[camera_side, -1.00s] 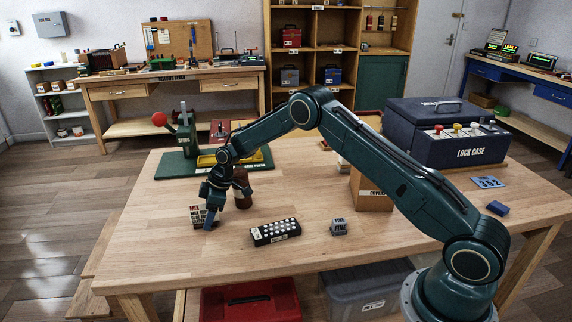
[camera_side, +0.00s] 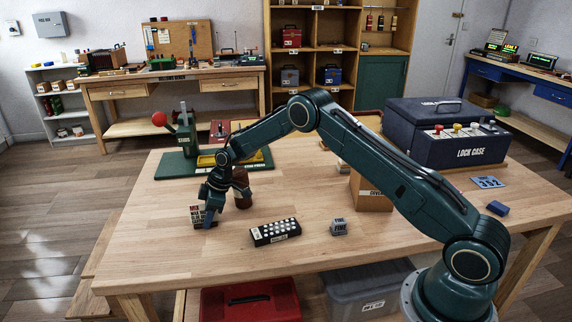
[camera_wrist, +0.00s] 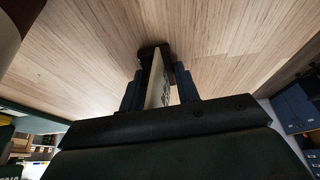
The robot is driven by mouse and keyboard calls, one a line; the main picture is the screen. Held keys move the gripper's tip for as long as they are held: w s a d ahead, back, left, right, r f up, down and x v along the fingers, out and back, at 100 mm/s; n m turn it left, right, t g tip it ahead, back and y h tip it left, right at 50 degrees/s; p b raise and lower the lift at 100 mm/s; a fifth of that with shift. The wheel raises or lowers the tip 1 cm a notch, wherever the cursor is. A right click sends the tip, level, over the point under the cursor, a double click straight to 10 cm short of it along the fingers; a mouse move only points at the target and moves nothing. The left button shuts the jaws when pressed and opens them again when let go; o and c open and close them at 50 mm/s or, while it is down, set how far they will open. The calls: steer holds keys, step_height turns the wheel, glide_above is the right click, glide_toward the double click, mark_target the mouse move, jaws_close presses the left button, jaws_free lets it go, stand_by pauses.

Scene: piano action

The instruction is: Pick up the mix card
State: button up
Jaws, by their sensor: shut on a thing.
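The mix card (camera_side: 198,214) is a small pale upright card with dark print, near the left end of the wooden table in the side view. My gripper (camera_side: 209,217) is at the card, fingers pointing down and shut on it. In the wrist view the card (camera_wrist: 158,80) shows edge-on, between the two dark fingers of my gripper (camera_wrist: 160,88). A dark piece at the card's far end touches or nearly touches the tabletop. I cannot tell whether the card is clear of the table.
A brown bottle-like object (camera_side: 241,190) stands close to the right of my gripper. A black box with white dots (camera_side: 275,232) and a grey "FINE" block (camera_side: 339,227) lie further right. The green press (camera_side: 186,140) stands behind. The table's front left is bare.

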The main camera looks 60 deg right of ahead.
steer(key=shift+r, duration=0.15)
step_height(320, 180, up, 20)
stand_by(0.8)
stand_by(0.4)
